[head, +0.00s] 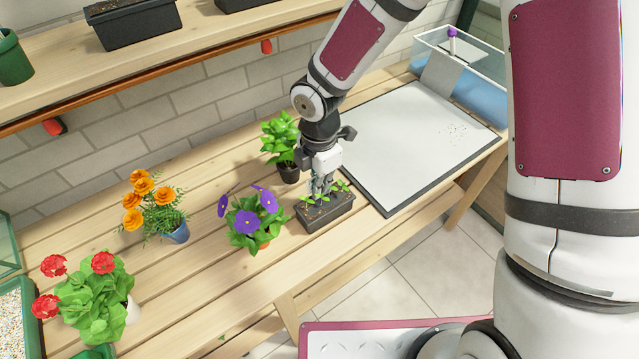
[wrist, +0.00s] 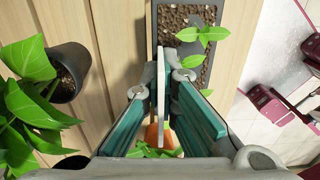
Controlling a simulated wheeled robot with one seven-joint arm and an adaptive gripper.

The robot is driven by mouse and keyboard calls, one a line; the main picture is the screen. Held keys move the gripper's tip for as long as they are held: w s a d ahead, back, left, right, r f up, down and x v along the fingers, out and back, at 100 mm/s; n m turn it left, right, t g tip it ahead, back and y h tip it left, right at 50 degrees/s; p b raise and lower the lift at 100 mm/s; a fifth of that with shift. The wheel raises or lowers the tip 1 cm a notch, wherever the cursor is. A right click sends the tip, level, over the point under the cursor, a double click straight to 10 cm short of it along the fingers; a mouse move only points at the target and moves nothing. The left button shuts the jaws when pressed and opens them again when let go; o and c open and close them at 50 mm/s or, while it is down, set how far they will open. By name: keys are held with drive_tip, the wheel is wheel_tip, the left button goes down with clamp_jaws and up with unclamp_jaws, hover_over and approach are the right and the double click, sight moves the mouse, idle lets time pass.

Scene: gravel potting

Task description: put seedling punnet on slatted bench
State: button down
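The seedling punnet (head: 333,216) is a dark rectangular trough of brown soil with small green seedlings. It stands upright on the slatted bench (head: 212,277), near the front edge, apparently resting on the slats. My gripper (head: 321,188) points down over the punnet and hides part of its soil. In the wrist view the punnet (wrist: 183,15) runs away at the top, and my gripper (wrist: 163,82) has its two teal-padded fingers apart. A thin pale upright strip shows between them, with gaps on both sides; I cannot tell whether it is the punnet's wall.
A purple-flowered plant (head: 246,222) in a terracotta pot stands close left of the punnet. A leafy plant in a black pot (head: 288,173) stands behind it. A white board (head: 410,140) lies to the right. Orange flowers (head: 142,190) and red flowers (head: 103,262) stand farther left.

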drive_tip(key=shift+f, duration=0.2)
drive_tip(key=c, duration=1.8)
unclamp_jaws()
